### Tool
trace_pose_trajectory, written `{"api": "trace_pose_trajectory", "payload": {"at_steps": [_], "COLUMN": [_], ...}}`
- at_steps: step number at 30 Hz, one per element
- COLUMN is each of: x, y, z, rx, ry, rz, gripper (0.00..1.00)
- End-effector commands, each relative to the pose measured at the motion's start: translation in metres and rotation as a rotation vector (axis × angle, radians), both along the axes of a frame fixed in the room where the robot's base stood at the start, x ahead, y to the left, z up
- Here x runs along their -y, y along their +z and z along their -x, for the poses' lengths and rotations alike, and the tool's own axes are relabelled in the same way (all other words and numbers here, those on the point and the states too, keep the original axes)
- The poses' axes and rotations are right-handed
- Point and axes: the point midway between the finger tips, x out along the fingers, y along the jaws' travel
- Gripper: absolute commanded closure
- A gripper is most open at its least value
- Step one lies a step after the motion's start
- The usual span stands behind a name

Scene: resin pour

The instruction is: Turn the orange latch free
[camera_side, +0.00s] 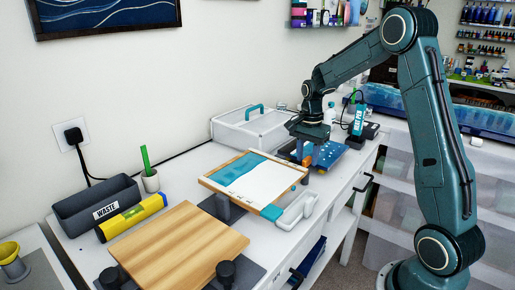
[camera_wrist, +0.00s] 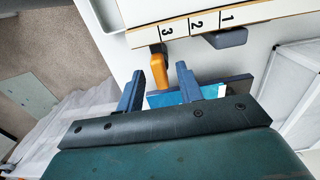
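The orange latch (camera_wrist: 160,72) is a small bar at the edge of the numbered board (camera_wrist: 200,24) in the wrist view. In the side view the latch (camera_side: 316,156) is a small orange patch beside my gripper, partly hidden. My gripper (camera_wrist: 159,68) has two blue fingers spread apart, with the lower part of the latch showing between them. A gap shows on both sides, so the fingers do not appear closed on it. In the side view my gripper (camera_side: 304,152) points down at the far right end of the wood-edged board (camera_side: 225,188), which has a teal area on white.
A clear case (camera_side: 250,132) stands behind the board. A wooden board (camera_side: 180,247), waste bin (camera_side: 97,207) and yellow roll (camera_side: 131,217) are at left.

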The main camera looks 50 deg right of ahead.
Motion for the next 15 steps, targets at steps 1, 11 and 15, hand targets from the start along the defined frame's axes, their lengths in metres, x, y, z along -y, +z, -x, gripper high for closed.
{"api": "trace_pose_trajectory", "payload": {"at_steps": [1, 11, 15], "x": [-0.0001, -0.0001, -0.0001], "y": [-0.0009, -0.0008, -0.0007], "z": [0.0001, 0.0001, 0.0001], "rx": [-0.001, 0.0, 0.0], "ry": [0.0, 0.0, 0.0], "rz": [0.0, 0.0, 0.0], "gripper": [0.64, 0.83, 1.0]}}
